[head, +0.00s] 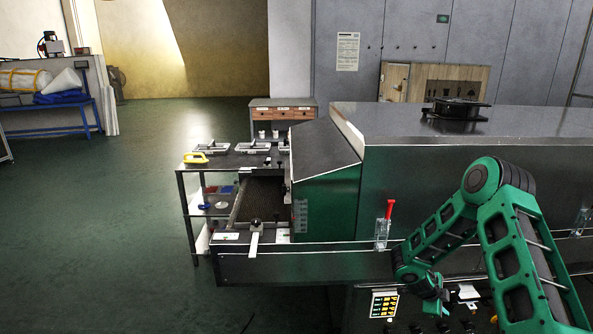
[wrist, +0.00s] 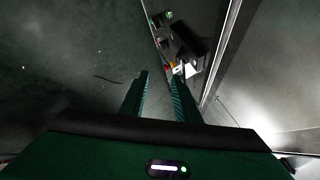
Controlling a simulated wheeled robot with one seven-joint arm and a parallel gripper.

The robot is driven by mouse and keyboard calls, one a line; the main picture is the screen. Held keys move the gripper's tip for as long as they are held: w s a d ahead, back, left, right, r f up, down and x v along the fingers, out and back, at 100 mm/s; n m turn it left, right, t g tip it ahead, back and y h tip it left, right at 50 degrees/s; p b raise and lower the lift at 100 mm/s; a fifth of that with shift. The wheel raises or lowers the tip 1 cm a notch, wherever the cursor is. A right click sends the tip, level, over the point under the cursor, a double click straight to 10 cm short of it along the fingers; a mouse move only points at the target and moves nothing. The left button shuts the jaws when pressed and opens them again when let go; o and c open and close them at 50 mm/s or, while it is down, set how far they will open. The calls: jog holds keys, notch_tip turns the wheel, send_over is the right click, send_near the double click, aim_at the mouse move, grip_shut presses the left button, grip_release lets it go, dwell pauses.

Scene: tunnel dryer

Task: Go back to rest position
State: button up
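My gripper (head: 438,308) hangs at the end of my green arm in the head view, low at the right, in front of the dryer's side and beside a control panel with yellow buttons (head: 384,304). In the wrist view my gripper (wrist: 160,82) shows two dark green fingers with a clear gap between them. Nothing is seen between the fingers. The tunnel dryer (head: 430,150) is a long grey metal body with a green hood at its left end. My arm covers part of its right side.
A lever with a red handle (head: 389,210) stands on the dryer's front ledge. A mesh belt (head: 257,195) comes out at the left, next to a table with a yellow tool (head: 195,158). A dark box (wrist: 188,48) shows beyond the fingers. Green floor at left is clear.

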jog(key=s+d+r+n+g+y, duration=0.1)
jog(key=s+r+n, duration=0.1)
jog(key=s+r, duration=0.5)
jog(key=s+d+r+n+g, duration=0.1)
jog(key=s+r+n, duration=0.2)
jog(key=r, duration=0.7)
jog(key=s+d+r+n+g+y, duration=0.1)
jog(key=s+r+n, duration=0.1)
jog(key=s+r, duration=0.55)
jog(key=s+a+r+n+y, duration=0.2)
jog(key=s+a+r+n, duration=0.1)
jog(key=s, duration=0.5)
jog(key=s+a+r+n+y, duration=0.2)
jog(key=s+a+r+n, duration=0.1)
jog(key=s, duration=0.5)
jog(key=s+a+r+n+y, duration=0.2)
jog(key=s+a+r+n, duration=0.2)
jog(key=s+a, duration=0.3)
jog(key=shift+s+r, duration=0.55)
jog(key=shift+s, duration=0.4)
jog(key=shift+w+f, duration=0.25)
jog(key=shift+w, duration=0.35)
jog(key=shift+c, duration=0.2)
